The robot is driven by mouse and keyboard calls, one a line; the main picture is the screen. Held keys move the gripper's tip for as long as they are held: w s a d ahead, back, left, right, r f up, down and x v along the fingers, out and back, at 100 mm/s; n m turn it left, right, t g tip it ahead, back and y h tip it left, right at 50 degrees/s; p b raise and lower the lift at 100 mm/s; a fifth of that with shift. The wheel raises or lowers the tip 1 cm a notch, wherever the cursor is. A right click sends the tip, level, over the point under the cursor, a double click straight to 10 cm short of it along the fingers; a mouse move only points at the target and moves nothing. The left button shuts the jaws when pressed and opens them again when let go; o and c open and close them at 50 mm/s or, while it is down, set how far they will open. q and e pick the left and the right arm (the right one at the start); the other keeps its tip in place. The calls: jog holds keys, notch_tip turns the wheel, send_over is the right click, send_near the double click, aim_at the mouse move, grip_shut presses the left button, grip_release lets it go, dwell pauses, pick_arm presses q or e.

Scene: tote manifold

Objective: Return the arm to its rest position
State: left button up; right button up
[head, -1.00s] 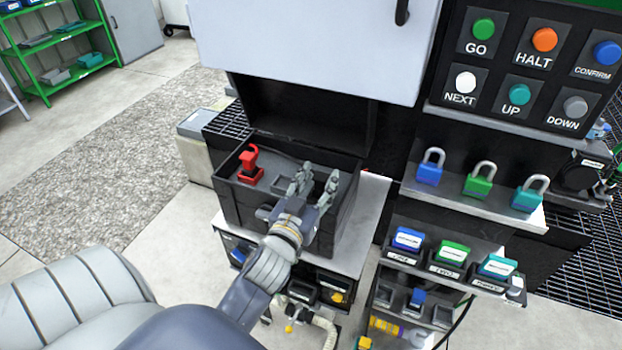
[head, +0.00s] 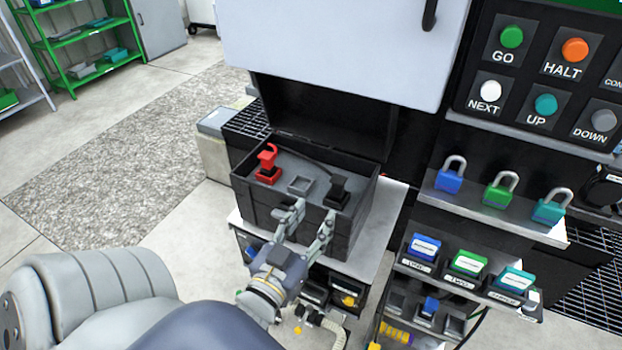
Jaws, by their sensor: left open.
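My left gripper (head: 309,222) is in the middle of the head view, at the near side of a black tote (head: 290,218). Its two fingers are spread apart with nothing between them, and they overlap the tote's near wall in the picture. Inside the tote, a red hooked piece (head: 268,165) stands at the left. A black piece (head: 337,193) stands at the right, and an empty square socket (head: 300,185) lies between them. My left arm comes in from the lower left. My right gripper is not in view.
The tote stands on a light bench (head: 378,245) below a grey cabinet door (head: 345,50). At the right are a button panel (head: 545,75), a shelf with blue, green and teal padlocks (head: 500,190), and labelled blocks (head: 468,263) below. Open floor (head: 60,290) lies left.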

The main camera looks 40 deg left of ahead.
pick_arm(q)
jog(key=shift+f, duration=0.1)
dwell(0.4)
notch_tip(320, 180, down, 11)
jog(key=s+d+g+h, duration=0.2)
jog(key=d+g, duration=0.1)
jog(key=g, duration=0.4)
jog(key=s+d+f+m+g+h, duration=0.2)
jog(key=s+d+f+m+g, duration=0.4)
jog(key=s, duration=0.4)
notch_tip(320, 180, down, 22)
jog(key=n+g, duration=0.1)
jog(key=g, duration=0.1)
jog(key=s+a+f+g, duration=0.1)
jog(key=s+a+f, duration=0.2)
jog(key=s+f, duration=1.5)
notch_tip(320, 180, down, 3)
jog(key=shift+s+a+r+g, duration=0.2)
jog(key=shift+s+g, duration=0.1)
jog(key=shift+s, duration=0.1)
